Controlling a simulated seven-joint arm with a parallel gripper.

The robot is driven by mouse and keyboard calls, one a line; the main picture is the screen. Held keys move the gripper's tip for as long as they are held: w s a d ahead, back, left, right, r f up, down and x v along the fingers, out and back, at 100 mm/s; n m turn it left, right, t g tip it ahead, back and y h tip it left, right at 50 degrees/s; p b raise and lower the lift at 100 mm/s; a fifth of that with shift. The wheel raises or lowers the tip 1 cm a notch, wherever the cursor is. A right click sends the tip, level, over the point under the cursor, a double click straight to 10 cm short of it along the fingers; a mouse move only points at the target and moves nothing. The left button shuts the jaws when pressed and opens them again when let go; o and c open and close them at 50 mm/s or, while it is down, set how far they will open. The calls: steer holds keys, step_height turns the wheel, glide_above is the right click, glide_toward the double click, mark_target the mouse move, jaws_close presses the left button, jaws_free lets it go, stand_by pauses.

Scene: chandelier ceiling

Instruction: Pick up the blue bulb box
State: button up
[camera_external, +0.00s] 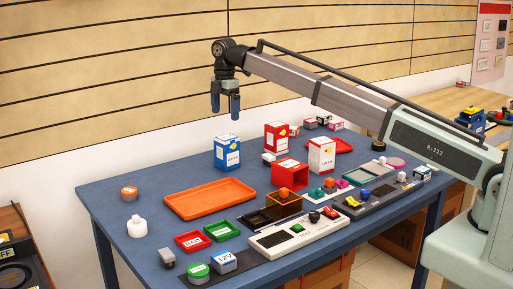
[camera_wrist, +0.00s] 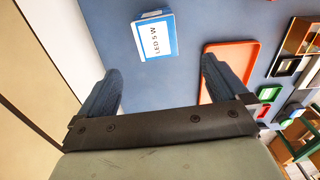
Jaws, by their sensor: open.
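The blue bulb box (camera_external: 227,153) stands upright on the blue table (camera_external: 140,182), near its back edge and behind the orange tray. It has a white top and a white label. In the wrist view the same box (camera_wrist: 155,36) lies ahead of my fingers, with "LED 5 W" on its label. My gripper (camera_external: 226,104) hangs above the box, fingers pointing down, clearly apart from it. In the wrist view my gripper (camera_wrist: 161,82) is open, with nothing between its two blue-grey fingers.
An orange tray (camera_external: 210,198) lies in front of the box; its edge shows in the wrist view. A red box (camera_external: 277,137) and a white-and-red box (camera_external: 321,155) stand to the right. A slatted wall (camera_external: 110,75) rises behind.

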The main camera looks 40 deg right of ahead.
mark_target(227, 137)
steer(key=shift+w+d+f, duration=0.1)
steer(key=shift+d+f, duration=0.15)
steer(key=shift+f, duration=0.1)
step_height(227, 137, down, 7)
steer(key=shift+f, duration=0.15)
steer(key=shift+w+f, duration=0.15)
steer(key=shift+f, duration=2.7)
steer(key=c, duration=1.1)
steer(key=shift+o, duration=0.2)
steer(key=shift+r, duration=0.1)
